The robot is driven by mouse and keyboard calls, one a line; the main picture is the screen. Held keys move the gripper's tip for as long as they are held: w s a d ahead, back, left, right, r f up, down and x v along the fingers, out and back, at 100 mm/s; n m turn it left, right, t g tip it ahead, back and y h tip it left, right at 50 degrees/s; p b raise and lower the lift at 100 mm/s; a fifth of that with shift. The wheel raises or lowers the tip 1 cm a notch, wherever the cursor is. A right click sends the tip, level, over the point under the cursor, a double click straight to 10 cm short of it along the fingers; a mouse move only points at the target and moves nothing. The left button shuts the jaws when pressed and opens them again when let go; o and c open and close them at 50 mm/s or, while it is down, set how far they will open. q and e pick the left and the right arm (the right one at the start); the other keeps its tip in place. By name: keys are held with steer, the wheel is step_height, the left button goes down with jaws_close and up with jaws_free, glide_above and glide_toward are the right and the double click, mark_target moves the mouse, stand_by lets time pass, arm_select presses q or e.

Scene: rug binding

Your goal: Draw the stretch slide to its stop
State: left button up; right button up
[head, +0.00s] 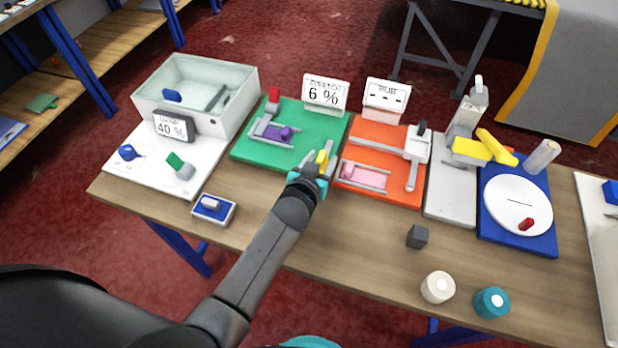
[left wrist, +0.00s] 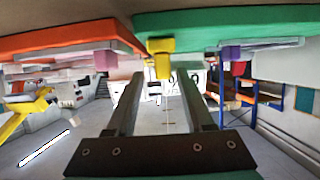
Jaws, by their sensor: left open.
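The green stretch board (head: 255,152) lies on the table at back centre-left. Its sign (head: 324,92) reads STRETCH 6 %. A grey frame with a purple block (head: 280,134) sits on the board. The yellow slide handle (head: 322,157) is at the board's right edge. My left gripper (head: 316,165) is at this handle, its fingers partly hidden in the head view. In the left wrist view, the gripper (left wrist: 160,85) is open, and the yellow handle (left wrist: 162,58) shows between and beyond the fingertips. I cannot tell whether they touch. My right gripper is not in view.
The orange rub board (head: 375,136) lies close on the right. A glass tank (head: 195,90) and white damp panel (head: 140,170) are at left. A blue switch box (head: 214,209), a dark cube (head: 417,236) and two spools (head: 437,287) (head: 491,303) stand toward the front.

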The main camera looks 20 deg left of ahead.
arm_select(q)
steer(key=p+v, duration=0.2)
steer(key=v, duration=1.1)
steer(key=shift+r, duration=0.1)
steer(key=s+a+r+m+g, duration=0.1)
steer(key=s+a+g, duration=0.1)
steer(key=s+g, duration=0.45)
steer(key=s+a+r+m+g, duration=0.15)
steer(key=s+g, duration=0.25)
steer(key=s, duration=0.5)
step_height(320, 180, down, 29)
steer(key=s+b, duration=0.2)
steer(key=b, duration=0.4)
steer(key=s+a+f+g+b, duration=0.1)
steer(key=s+f+b, duration=0.1)
steer(key=s+f, duration=0.5)
steer(key=s+a+f+g+b, duration=0.1)
steer(key=s+a+f+b, duration=0.1)
steer(key=s+f, duration=0.6)
step_height(320, 180, down, 3)
steer(key=shift+s+a+r, duration=0.1)
steer(key=shift+s+a, duration=0.1)
steer(key=shift+a, duration=0.1)
